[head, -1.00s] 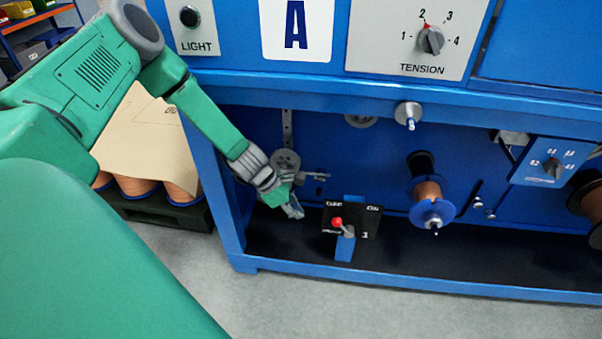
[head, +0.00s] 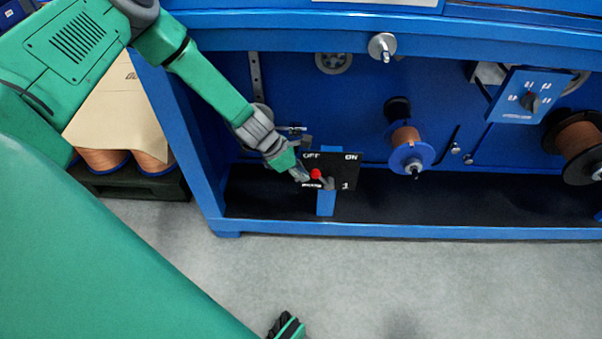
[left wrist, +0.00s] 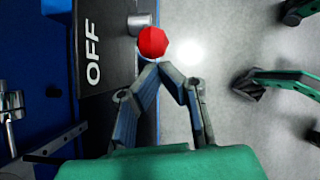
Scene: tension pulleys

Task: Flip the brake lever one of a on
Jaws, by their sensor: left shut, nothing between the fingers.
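The brake lever has a red ball knob (head: 316,174) on a short grey shaft, mounted on a black plate (head: 346,172) marked OFF at left and ON at right, with a "1" below. The knob leans toward the OFF side. My left gripper (head: 305,177) is shut and empty, its tips just left of the knob. In the left wrist view the shut fingertips (left wrist: 160,67) lie just below the red knob (left wrist: 153,42) in the picture, very near or touching; I cannot tell which. The OFF label (left wrist: 92,52) shows beside them.
A blue post (head: 326,203) carries the plate inside the blue machine frame (head: 400,231). A copper spool (head: 406,150) with a blue flange is to its right. Grey floor (head: 420,285) in front is clear.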

